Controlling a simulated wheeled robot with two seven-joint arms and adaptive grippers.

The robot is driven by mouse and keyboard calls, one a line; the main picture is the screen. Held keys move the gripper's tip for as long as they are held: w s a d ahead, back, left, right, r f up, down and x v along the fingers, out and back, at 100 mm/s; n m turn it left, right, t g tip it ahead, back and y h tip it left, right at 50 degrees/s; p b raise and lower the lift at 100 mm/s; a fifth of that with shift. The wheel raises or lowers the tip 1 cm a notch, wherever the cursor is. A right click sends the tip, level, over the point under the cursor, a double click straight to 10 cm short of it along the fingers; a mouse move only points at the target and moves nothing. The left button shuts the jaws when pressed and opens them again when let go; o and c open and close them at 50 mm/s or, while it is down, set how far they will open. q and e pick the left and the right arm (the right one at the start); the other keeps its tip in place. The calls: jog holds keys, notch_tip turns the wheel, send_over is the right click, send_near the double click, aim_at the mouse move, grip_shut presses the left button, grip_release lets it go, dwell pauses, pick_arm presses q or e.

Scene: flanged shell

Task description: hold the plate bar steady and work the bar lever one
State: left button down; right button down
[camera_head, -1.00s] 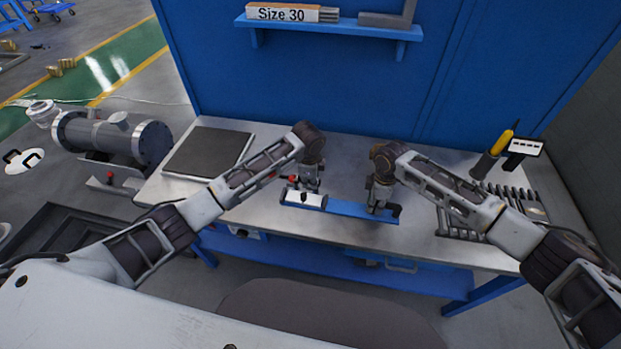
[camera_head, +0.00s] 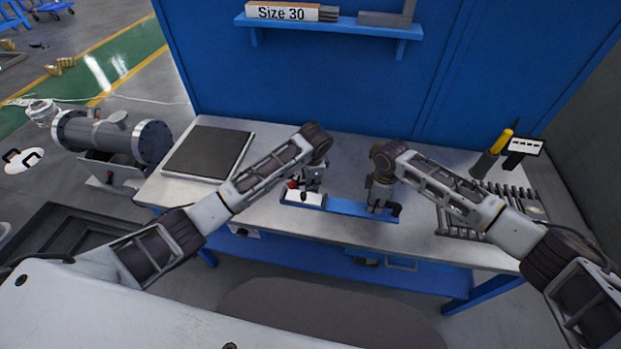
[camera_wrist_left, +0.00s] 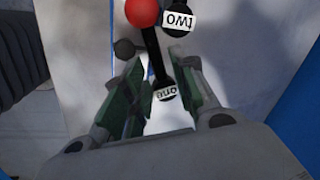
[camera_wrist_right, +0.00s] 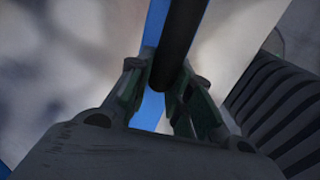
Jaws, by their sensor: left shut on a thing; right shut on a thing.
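The plate bar (camera_head: 345,207) is a long blue strip lying along the front of the bench, with a white block (camera_head: 303,198) at its left end. My right gripper (camera_head: 380,205) is shut on a black handle (camera_wrist_right: 178,45) at the bar's right end.
A dark square pad (camera_head: 208,152) lies at the bench's left. A slotted rack (camera_head: 500,205) and a yellow-handled tool (camera_head: 501,141) are at the right. A grey flanged shell (camera_head: 110,137) stands left of the bench (camera_head: 280,150). The bench behind the bar is clear.

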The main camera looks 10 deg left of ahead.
pick_arm(q)
jog(key=n, duration=0.4)
jog(key=d+n, duration=0.1)
jog(key=n, duration=0.1)
jog(key=shift+s+d+g+y, duration=0.1)
jog(key=shift+s+g+y, duration=0.3)
pick_arm(e)
jog(key=shift+f, duration=0.1)
pick_arm(q)
jog(key=n, duration=0.2)
jog(key=d+n, duration=0.1)
jog(key=n, duration=0.2)
jog(key=shift+g, duration=0.4)
pick_arm(e)
jog(key=shift+a, duration=0.1)
pick_arm(q)
jog(key=c, duration=1.5)
grip_release()
jog(key=shift+a+r, duration=0.1)
